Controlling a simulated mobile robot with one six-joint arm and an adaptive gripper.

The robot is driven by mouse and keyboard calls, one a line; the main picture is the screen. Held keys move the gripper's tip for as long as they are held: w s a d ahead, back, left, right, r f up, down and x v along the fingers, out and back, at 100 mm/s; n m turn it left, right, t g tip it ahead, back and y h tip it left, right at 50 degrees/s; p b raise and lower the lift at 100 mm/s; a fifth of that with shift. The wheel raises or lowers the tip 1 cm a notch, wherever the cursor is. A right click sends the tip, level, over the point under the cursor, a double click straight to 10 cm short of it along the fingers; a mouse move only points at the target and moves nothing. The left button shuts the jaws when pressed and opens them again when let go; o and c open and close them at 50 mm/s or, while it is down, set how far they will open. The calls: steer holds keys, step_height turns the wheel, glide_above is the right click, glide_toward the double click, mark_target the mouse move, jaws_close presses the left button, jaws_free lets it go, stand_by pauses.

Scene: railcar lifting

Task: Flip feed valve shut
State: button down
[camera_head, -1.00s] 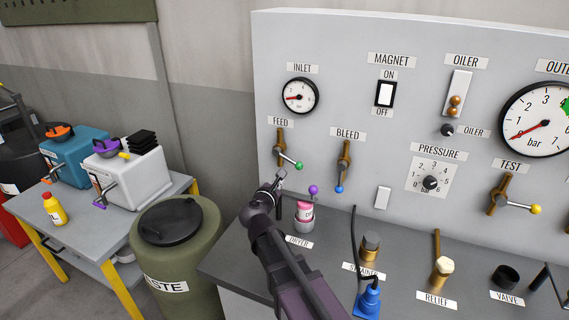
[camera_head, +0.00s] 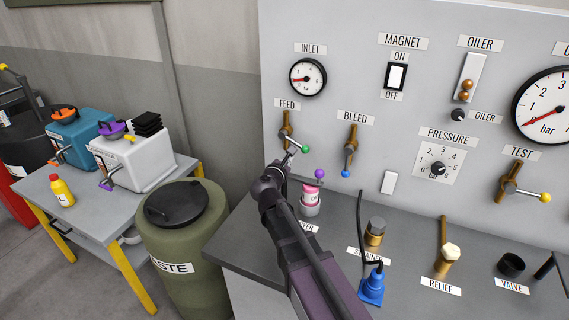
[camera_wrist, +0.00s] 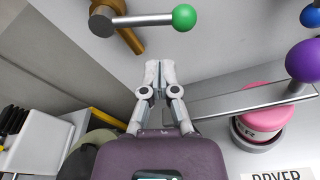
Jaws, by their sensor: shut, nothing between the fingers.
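The feed valve (camera_head: 287,131) is a brass body under the FEED label on the grey panel. Its lever ends in a green ball (camera_head: 306,149) and points right and slightly down in the head view. In the wrist view the lever lies nearly level across the top, with the green ball (camera_wrist: 184,17) at its right end. My gripper (camera_head: 293,152) is just below the lever. In the wrist view my gripper (camera_wrist: 160,70) has its fingertips together with nothing between them, below the green ball and apart from it.
A pink dryer (camera_head: 310,195) with a purple-ended lever (camera_head: 319,174) stands close right of my gripper. The bleed valve (camera_head: 350,150) hangs to the right with a blue ball. A waste bin (camera_head: 185,235) and a side table (camera_head: 100,195) stand left.

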mark_target(294, 142)
steer(key=r+x, duration=0.1)
steer(key=x, duration=0.5)
steer(key=shift+w+d+f+b, duration=0.2)
steer(key=shift+w+f+b, duration=0.15)
steer(key=shift+f, duration=0.2)
